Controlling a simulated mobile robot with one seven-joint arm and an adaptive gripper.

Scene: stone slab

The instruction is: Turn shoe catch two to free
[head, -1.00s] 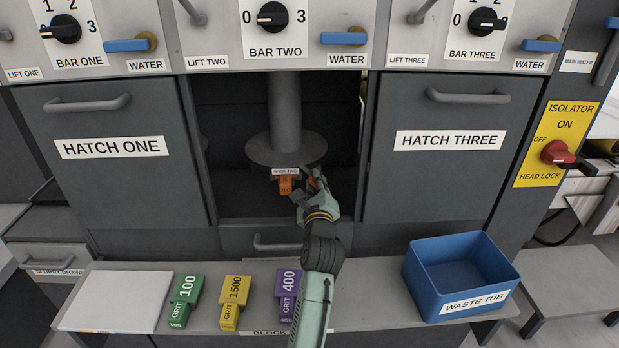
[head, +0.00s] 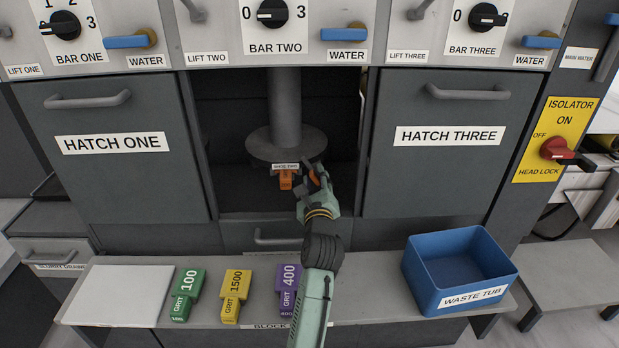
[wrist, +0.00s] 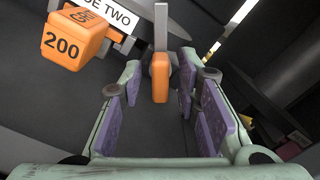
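The shoe catch, an orange-tipped lever (wrist: 160,85) on a grey bar, shows in the middle of the wrist view, its tip pointing down in that picture. In the head view a bit of its orange (head: 315,178) shows among the fingers. My gripper (wrist: 162,78) is open, its purple-padded fingers on either side of the lever's line; I see no contact. In the head view my gripper (head: 314,180) is just below the round plate (head: 286,146). The SHOE TWO label (head: 285,166) is left of it, above an orange 200 block (head: 285,181).
The open bay lies between HATCH ONE (head: 125,155) and HATCH THREE (head: 435,150). In front, a bench holds a white slab (head: 115,295), green, yellow and purple grit blocks, and a blue waste tub (head: 415,283). A drawer handle (head: 275,238) is below the bay.

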